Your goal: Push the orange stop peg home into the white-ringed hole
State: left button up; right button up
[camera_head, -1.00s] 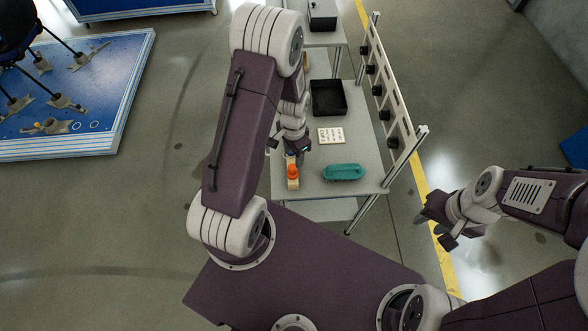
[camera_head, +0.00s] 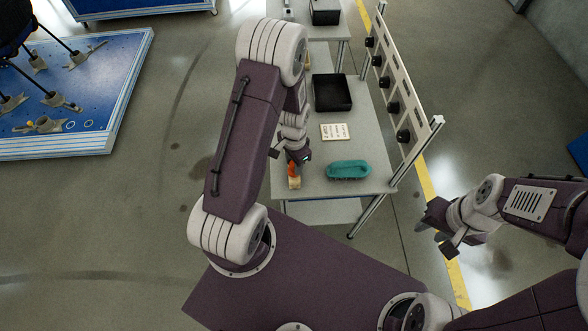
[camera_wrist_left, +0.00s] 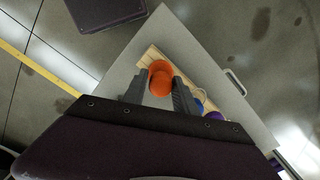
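The orange stop peg (camera_wrist_left: 160,78) stands at a pale wooden block (camera_wrist_left: 152,57) near the table's front left corner. In the head view the block (camera_head: 294,183) shows, and only a sliver of orange (camera_head: 293,170) shows beside my left gripper (camera_head: 299,158). In the left wrist view my left gripper's fingers (camera_wrist_left: 160,92) are apart, one on each side of the peg, with narrow gaps. White rings (camera_head: 80,125) are visible on the blue platform (camera_head: 100,95) at the far left; which one marks the hole I cannot tell. My right gripper (camera_head: 437,230) is open and empty over the floor.
The grey table (camera_head: 375,181) holds a teal tray-like object (camera_head: 348,170), a written card (camera_head: 334,131) and a black bin (camera_head: 332,92). A pale panel with black knobs (camera_head: 398,85) rises along its right side. Floor between platform and table is clear.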

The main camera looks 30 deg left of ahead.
pick_arm(q)
grip_shut()
jog(key=shift+r, duration=0.15)
jog(key=shift+r+p, duration=1.95)
jog(key=shift+p, duration=0.05)
notch_tip(320, 180, up, 4)
jog(key=p, duration=0.4)
jog(key=shift+r, duration=0.1)
